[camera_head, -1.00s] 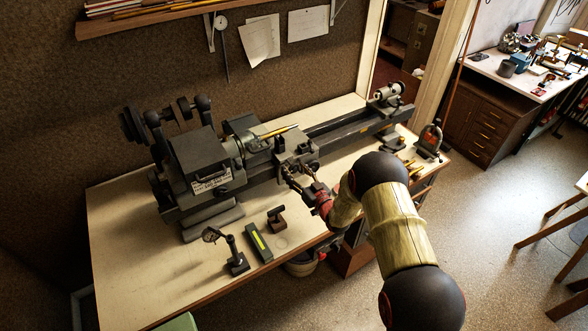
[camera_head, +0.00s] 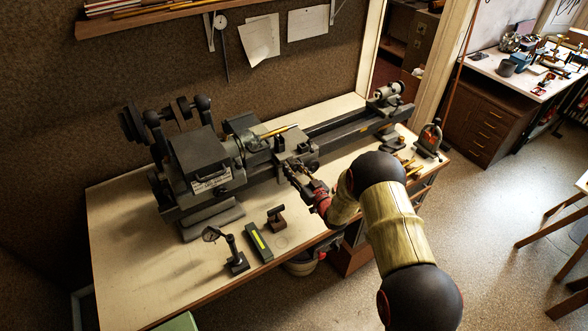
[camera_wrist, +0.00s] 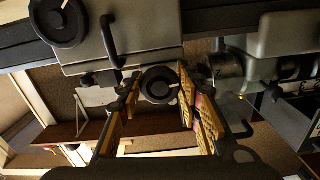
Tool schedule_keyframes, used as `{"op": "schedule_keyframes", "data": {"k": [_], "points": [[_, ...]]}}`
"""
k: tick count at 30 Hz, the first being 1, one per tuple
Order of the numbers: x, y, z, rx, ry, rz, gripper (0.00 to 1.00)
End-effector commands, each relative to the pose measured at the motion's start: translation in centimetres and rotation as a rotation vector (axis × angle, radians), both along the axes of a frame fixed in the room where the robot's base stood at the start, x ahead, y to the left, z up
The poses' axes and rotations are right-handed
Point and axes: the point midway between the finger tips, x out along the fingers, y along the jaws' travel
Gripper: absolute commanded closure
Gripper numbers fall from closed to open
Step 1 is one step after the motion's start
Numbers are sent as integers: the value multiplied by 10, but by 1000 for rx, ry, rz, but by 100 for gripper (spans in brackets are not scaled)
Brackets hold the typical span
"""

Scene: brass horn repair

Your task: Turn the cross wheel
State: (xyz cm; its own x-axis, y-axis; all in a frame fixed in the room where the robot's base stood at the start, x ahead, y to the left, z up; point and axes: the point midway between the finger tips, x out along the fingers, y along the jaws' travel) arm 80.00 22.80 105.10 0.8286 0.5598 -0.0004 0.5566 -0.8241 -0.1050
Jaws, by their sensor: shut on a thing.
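The lathe (camera_head: 215,165) stands on the bench, with its carriage (camera_head: 293,146) partway along the bed. My gripper (camera_head: 297,175) reaches the front of the carriage from the right front. In the wrist view a round dark wheel (camera_wrist: 158,85) with a raised rim and centre hub, which I take as the cross wheel, lies between the two fingertips. My gripper (camera_wrist: 160,86) is shut on it, with one finger on each side. In the head view the wheel is mostly hidden by the gripper, and its turned angle cannot be read.
In the wrist view a larger dark handwheel (camera_wrist: 58,22) and a curved black handle (camera_wrist: 112,42) sit close beside the fingers.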

Motion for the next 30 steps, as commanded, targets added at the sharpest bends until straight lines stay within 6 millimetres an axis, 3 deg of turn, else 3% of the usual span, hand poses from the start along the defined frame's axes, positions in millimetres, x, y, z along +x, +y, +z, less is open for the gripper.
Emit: {"op": "schedule_keyframes", "data": {"k": [6,17,30], "points": [[0,0,0,0,0,0,91],[0,0,-2,-60,-42,0,91],[1,0,-5,-357,-246,-1,91]]}}
